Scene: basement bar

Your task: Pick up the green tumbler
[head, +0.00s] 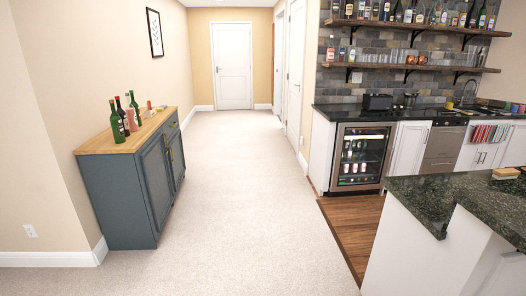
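I cannot make out a green tumbler for certain in the head view. Several bottles stand on the wooden top of the blue-grey cabinet (130,190) at the left. Among them are a green bottle with a red top (116,124) at the near end and another green bottle (135,110) further back. A reddish-pink item (131,120) stands between them. Small items (149,105) sit further along the top, too small to identify. My gripper is not in view.
Open carpet (235,190) runs between the cabinet and the bar to a white door (232,66). A dark stone counter (440,190) juts in at the right. A glass-fronted fridge (360,157) and bottle shelves (410,65) stand behind it.

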